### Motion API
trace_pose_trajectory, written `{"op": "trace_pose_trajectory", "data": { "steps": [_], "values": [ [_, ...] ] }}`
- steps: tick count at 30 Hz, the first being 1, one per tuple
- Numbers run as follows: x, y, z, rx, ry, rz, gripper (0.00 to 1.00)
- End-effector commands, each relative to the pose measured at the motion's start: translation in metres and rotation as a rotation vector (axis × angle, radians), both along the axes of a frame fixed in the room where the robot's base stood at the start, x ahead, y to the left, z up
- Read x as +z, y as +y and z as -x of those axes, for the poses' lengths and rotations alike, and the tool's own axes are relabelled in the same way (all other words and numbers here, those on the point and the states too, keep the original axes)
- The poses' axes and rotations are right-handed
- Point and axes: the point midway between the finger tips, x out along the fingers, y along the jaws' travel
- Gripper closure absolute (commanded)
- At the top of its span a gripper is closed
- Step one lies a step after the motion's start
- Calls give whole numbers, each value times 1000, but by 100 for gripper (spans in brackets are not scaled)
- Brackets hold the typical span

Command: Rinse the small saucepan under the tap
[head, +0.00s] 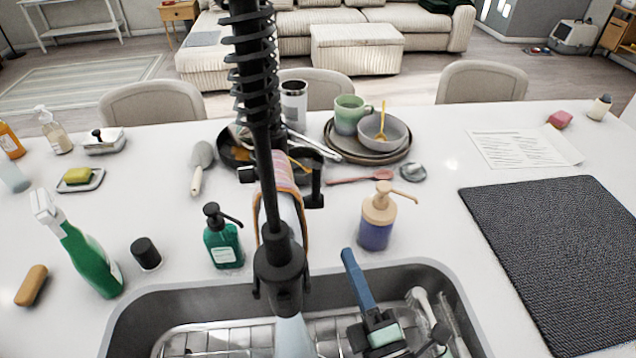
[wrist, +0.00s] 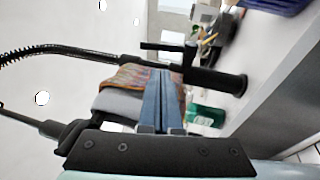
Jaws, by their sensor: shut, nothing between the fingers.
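The tap (head: 280,268) has a black spring neck and hangs over the grey sink (head: 120,325) in the head view. A pale streak (head: 292,338) shows below its head and may be running water. My gripper (head: 347,252) is shut and empty, its blue fingers together, above the sink just right of the tap head. In the wrist view my gripper (wrist: 161,73) points toward a striped cloth. A dark pan (head: 232,157) with things in it stands behind the tap, partly hidden; I cannot tell whether it is the small saucepan.
A green soap bottle (head: 222,240) and a purple pump bottle (head: 376,222) stand behind the sink. A striped cloth (head: 268,185) is behind the tap. Stacked plates (head: 350,150) bear a mug and bowl. A green spray bottle (head: 90,260) is left; a dark mat (head: 550,250) lies right.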

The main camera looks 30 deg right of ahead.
Motion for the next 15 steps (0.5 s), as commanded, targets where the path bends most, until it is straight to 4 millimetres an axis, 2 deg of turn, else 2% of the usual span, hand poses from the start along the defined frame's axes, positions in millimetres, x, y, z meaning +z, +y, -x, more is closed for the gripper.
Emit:
{"op": "trace_pose_trajectory", "data": {
  "steps": [15],
  "values": [
    [23,-25,-94,1,-3,3,100]
  ]
}}
